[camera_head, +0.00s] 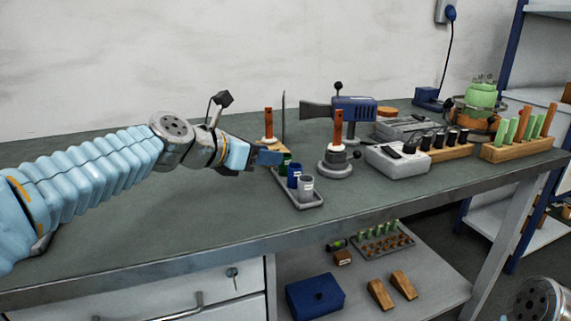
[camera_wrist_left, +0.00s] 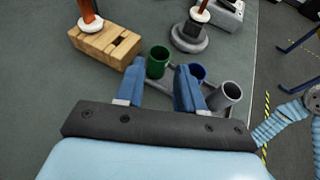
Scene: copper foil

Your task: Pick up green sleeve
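The green sleeve (camera_wrist_left: 157,63) is a hollow upright cup at one end of a small grey tray (camera_head: 312,203). In the head view the green sleeve (camera_head: 285,170) is partly hidden by my left gripper. A blue sleeve (camera_head: 295,176) and a grey sleeve (camera_head: 305,188) stand beside it in a row. My left gripper (camera_head: 266,158) is open, its blue fingers apart. In the left wrist view the green sleeve shows in the gap just beyond the fingertips of my left gripper (camera_wrist_left: 160,76); I cannot tell whether they touch it. My right gripper is not in view.
A wooden block with a rod in it (camera_wrist_left: 105,45) stands behind the tray. A round grey stand with a copper-coloured rod (camera_head: 337,160) is to the right. Grey devices (camera_head: 398,160) and wooden racks (camera_head: 515,146) fill the right side. The bench's left front (camera_head: 190,220) is clear.

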